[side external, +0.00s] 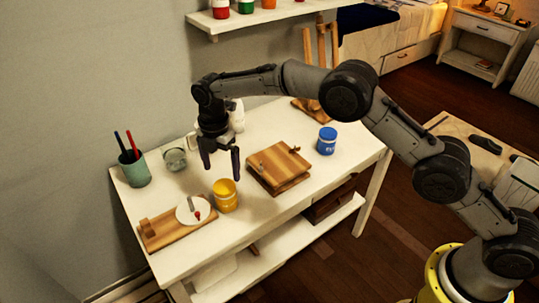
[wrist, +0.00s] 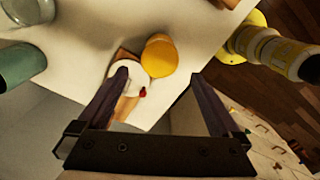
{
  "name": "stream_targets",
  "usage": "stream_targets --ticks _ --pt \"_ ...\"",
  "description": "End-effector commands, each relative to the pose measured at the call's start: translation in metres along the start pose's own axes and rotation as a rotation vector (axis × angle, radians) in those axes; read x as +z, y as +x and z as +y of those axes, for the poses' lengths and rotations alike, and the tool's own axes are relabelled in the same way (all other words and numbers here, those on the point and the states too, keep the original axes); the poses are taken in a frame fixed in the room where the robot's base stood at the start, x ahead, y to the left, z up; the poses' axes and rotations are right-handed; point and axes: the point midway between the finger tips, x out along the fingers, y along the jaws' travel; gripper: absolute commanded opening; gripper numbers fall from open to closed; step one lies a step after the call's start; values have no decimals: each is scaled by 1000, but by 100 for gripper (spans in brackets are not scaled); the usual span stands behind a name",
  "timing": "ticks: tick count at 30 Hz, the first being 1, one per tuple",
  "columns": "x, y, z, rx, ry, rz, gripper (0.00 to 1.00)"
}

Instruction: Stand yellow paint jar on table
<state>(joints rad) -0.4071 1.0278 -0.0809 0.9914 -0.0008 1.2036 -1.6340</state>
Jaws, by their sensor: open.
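The yellow paint jar (side external: 225,195) stands upright on the white table (side external: 235,239), just right of a white round palette. It also shows in the wrist view (wrist: 159,56), ahead of my fingers and near the middle top. My gripper (side external: 221,166) is open and empty above the table, slightly above and behind the jar in the side view. In the wrist view its two dark fingers (wrist: 158,82) are spread apart, with nothing between them touching either finger.
A white palette (side external: 190,212) lies on a wooden board (side external: 165,231) beside the jar. A green cup (side external: 134,172) with brushes and a glass (side external: 174,160) stand at the left. A wooden box (side external: 279,168) and a blue jar (side external: 326,141) are at the right. A shelf (side external: 262,18) hangs behind.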

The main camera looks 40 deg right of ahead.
Motion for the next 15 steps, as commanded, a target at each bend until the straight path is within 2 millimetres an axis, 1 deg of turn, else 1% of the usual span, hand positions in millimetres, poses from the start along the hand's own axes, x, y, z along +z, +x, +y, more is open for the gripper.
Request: stream_targets --ticks 5,8,11,14,15 --pt "0 -1 0 1 1 0 100" --pt "4 -11 -3 11 29 -1 100" --pt "14 -38 -13 35 113 -1 100" --pt "29 -79 -35 69 252 1 100" --pt "35 -96 -46 86 318 3 100"
